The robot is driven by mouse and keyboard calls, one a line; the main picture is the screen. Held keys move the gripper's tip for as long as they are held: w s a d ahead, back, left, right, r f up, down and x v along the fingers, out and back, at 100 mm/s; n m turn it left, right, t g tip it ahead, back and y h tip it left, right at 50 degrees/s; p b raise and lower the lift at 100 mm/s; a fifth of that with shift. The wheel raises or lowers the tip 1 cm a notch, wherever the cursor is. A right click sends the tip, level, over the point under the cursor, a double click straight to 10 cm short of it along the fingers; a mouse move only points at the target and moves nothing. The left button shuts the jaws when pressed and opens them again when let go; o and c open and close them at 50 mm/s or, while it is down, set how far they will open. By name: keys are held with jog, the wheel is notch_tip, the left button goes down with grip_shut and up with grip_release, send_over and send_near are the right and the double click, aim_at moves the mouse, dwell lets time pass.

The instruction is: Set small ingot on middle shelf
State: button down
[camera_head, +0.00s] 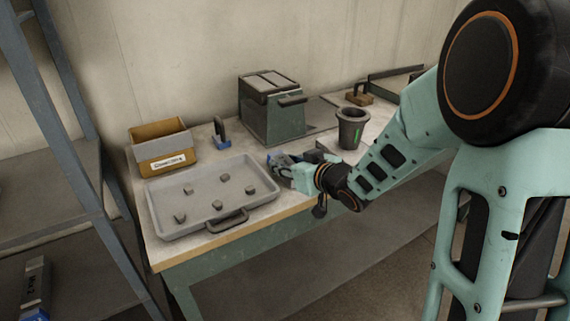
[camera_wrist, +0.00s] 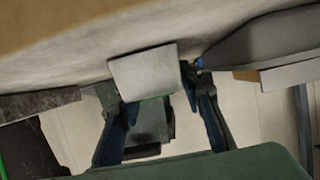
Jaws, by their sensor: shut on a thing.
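My gripper (camera_head: 279,162) is at the right edge of the grey tray, above the bench. In the wrist view its blue fingers (camera_wrist: 150,84) are shut on a light grey block (camera_wrist: 145,70), which appears to be the small ingot. In the head view the held block is too small and covered by the fingers to make out. A metal rack stands at the far left. One of its shelves (camera_head: 75,180) is at about mid-height in the picture and looks bare where it shows. The rack's upper part is out of view.
The grey tray (camera_head: 160,229) holds several small grey lumps. A cardboard box (camera_head: 165,160), a blue-based handled tool (camera_head: 221,135), a green box-like machine (camera_head: 270,105) and a dark cup (camera_head: 351,128) stand behind. Rack posts (camera_head: 60,120) edge the left side. A long blue-ended object (camera_head: 36,288) lies low in the rack.

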jog(key=shift+f, duration=0.15)
jog(key=c, duration=1.3)
grip_release()
